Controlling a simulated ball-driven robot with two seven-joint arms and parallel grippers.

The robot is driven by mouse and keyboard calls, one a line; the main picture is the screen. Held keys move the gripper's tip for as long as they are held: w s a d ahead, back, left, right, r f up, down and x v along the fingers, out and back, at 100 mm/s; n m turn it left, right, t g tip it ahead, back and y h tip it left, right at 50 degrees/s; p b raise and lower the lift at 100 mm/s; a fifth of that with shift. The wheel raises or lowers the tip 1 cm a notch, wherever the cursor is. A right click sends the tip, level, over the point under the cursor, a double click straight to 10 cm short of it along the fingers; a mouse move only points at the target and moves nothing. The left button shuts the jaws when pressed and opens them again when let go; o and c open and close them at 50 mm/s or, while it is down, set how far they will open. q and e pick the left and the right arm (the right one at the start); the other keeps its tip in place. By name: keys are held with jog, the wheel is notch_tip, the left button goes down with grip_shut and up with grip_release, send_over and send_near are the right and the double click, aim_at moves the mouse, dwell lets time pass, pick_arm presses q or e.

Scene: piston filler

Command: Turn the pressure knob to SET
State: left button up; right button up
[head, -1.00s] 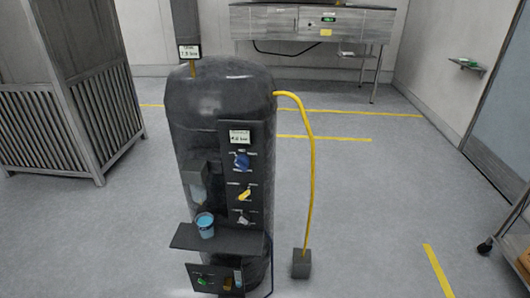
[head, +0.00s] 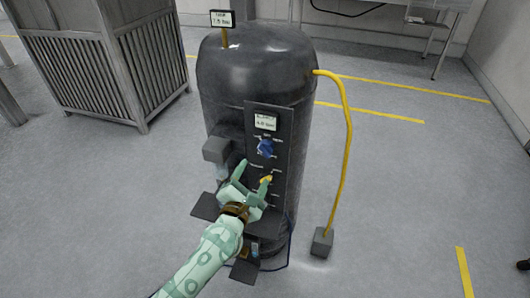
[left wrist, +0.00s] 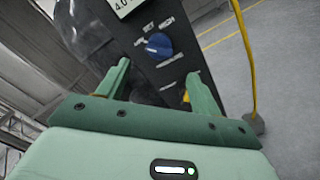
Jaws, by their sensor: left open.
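The blue pressure knob (head: 265,147) sits on the upper part of the dark control panel (head: 283,122), below a small display (head: 265,122). In the left wrist view the blue knob (left wrist: 158,45) shows with labels around it, SET above and HIGH to the upper right. My left gripper (head: 253,173) is open and empty, in front of the panel and a little below the blue knob. In the left wrist view its two fingers (left wrist: 158,82) point toward the panel, with the knob beyond their tips and apart from them. My right gripper is not in view.
A yellow knob (head: 267,179) sits below the blue one, close to the left gripper's right finger. The panel is on a dark tank (head: 258,62). A yellow hose (head: 348,150) runs down the right to a grey block (head: 322,242). A slatted cabinet (head: 92,62) stands at left.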

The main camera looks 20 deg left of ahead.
aim_at(263, 154)
pick_arm(q)
jog(key=w+b, duration=0.2)
jog(key=w, duration=0.8)
jog(key=shift+d, duration=0.15)
jog(key=c, duration=1)
